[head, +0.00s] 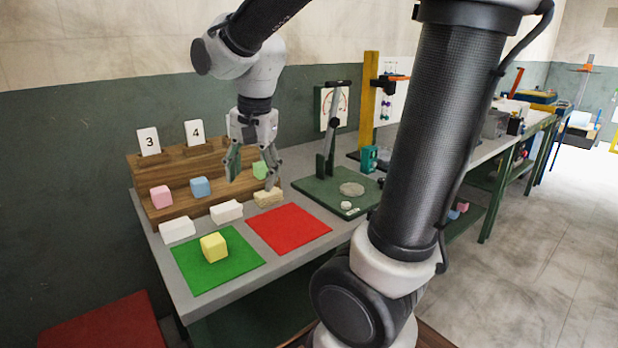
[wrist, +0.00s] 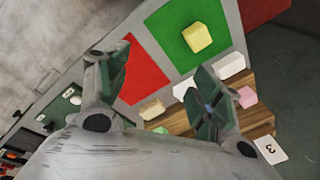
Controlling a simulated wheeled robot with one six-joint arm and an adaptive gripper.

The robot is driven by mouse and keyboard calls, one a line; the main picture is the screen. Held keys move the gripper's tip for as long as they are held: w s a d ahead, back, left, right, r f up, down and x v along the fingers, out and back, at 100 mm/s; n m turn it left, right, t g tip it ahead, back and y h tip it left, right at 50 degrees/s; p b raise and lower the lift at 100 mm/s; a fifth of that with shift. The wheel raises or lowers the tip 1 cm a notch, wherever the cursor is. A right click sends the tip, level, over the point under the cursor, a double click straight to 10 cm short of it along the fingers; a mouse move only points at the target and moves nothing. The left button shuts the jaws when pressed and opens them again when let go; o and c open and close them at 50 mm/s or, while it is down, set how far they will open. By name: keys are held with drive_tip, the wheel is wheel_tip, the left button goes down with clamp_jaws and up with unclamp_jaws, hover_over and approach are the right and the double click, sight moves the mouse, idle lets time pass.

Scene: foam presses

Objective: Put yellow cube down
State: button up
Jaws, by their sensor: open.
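The yellow cube (head: 214,247) sits on the green mat (head: 190,284) on the bench, close to the mat's middle. In the wrist view the yellow cube (wrist: 197,37) also rests on the green mat (wrist: 166,28), with nothing touching it. My gripper (head: 251,178) is open and empty. It hangs above the wooden stepped rack, up and to the right of the cube and apart from it. In the wrist view its two fingers (wrist: 160,95) are spread wide.
A red mat (head: 290,228) lies beside the green one. The wooden rack (head: 180,180) holds pink (head: 161,196), blue (head: 200,187) and green (head: 260,170) blocks, with cards 3 and 4. White blocks (head: 226,211) and a tan block (head: 268,197) lie before it. A lever press (head: 331,150) stands to the right.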

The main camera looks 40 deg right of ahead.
drive_tip(key=s+d+r+n+t, duration=0.2)
drive_tip(key=s+d+n, duration=0.4)
drive_tip(key=s+n, duration=0.4)
drive_tip(key=s, duration=0.3)
drive_tip(key=shift+d, duration=0.2)
idle(1.2)
